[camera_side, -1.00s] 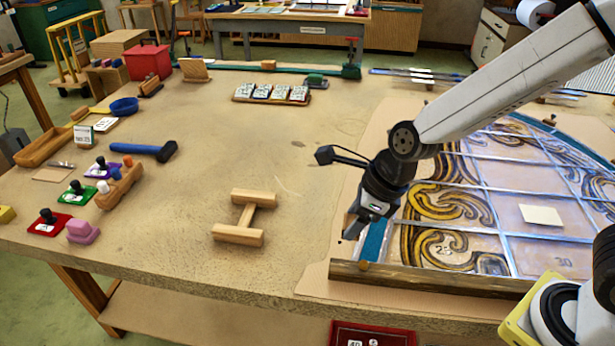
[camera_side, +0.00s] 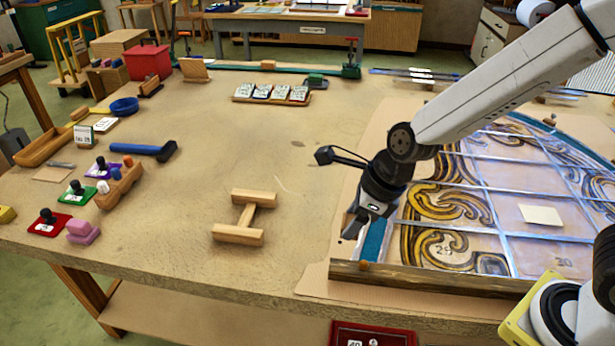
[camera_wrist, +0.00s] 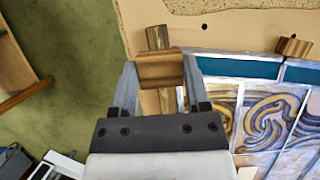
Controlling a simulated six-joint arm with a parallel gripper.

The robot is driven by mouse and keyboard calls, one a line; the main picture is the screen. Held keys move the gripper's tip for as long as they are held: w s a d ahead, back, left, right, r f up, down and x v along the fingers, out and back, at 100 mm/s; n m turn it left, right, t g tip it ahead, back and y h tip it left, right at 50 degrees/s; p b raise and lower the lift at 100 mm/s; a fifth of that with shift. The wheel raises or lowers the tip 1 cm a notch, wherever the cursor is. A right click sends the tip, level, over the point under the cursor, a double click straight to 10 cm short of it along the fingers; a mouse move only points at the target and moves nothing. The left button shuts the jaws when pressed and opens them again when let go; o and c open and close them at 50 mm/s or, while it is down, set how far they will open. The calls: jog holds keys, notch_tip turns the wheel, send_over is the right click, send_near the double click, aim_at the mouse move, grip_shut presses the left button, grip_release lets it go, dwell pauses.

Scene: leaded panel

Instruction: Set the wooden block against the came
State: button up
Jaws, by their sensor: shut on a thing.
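My gripper (camera_wrist: 160,85) is shut on a small brown wooden block (camera_wrist: 160,70), held crosswise between the two fingers in the wrist view. In the side view my gripper (camera_side: 354,228) is low at the panel's near left corner, and I cannot clearly make out the block there. The leaded panel (camera_side: 452,225) lies to the right, with silver cames (camera_side: 488,189) between its glass pieces. Its teal edge strip (camera_wrist: 235,66) is right of the block in the wrist view. I cannot tell whether the block touches a came.
A wooden batten (camera_side: 430,278) runs along the panel's near edge; its end (camera_wrist: 157,38) shows behind the block. Another wooden block (camera_wrist: 293,47) sits at the teal strip's outer side. An H-shaped wooden piece (camera_side: 245,218) and a blue-handled hammer (camera_side: 145,150) lie left on open table.

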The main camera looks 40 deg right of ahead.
jog(key=m, duration=0.2)
send_over(344, 244)
jog(key=shift+h, duration=0.3)
jog(key=f, duration=0.6)
jog(key=shift+s+a+f, duration=0.1)
jog(key=shift+a+f, duration=0.05)
jog(key=shift+a, duration=0.25)
jog(key=shift+w+d+f, duration=0.3)
jog(key=shift+w+f, duration=0.05)
jog(key=shift+f, duration=0.15)
jog(key=shift+f, duration=0.15)
jog(key=shift+f, duration=2.2)
jog(key=shift+s+d, duration=0.35)
jog(key=shift+s, duration=0.2)
jog(key=shift+s+d+f, duration=0.1)
jog(key=shift+s+d, duration=0.1)
jog(key=shift+s, duration=0.05)
jog(key=o, duration=1.2)
jog(key=shift+o, duration=0.5)
jog(key=shift+r, duration=0.2)
